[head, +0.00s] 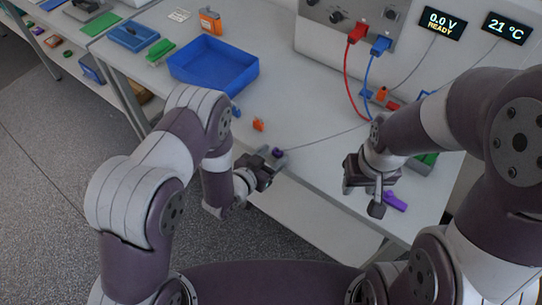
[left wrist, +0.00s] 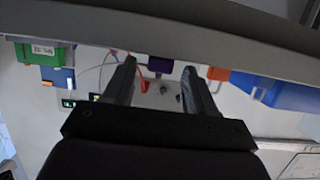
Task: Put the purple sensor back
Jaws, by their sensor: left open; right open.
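The small purple sensor (head: 278,152) sits at the table's front edge, with a thin grey cable running from it towards the back right. My left gripper (head: 268,168) is open beside it, at the front edge. In the left wrist view the purple sensor (left wrist: 160,65) shows between and beyond the open fingertips (left wrist: 158,75); I cannot tell whether they touch it. My right gripper (head: 374,198) is open over the right part of the table. A longer purple object (head: 395,201) lies just right of it.
A blue tray (head: 238,84) stands at the back left, and a small orange piece (head: 258,124) lies in front of it. The cycler (head: 318,40) with red (head: 351,75) and blue (head: 369,80) leads stands at the back. The middle of the table is mostly clear apart from the cable.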

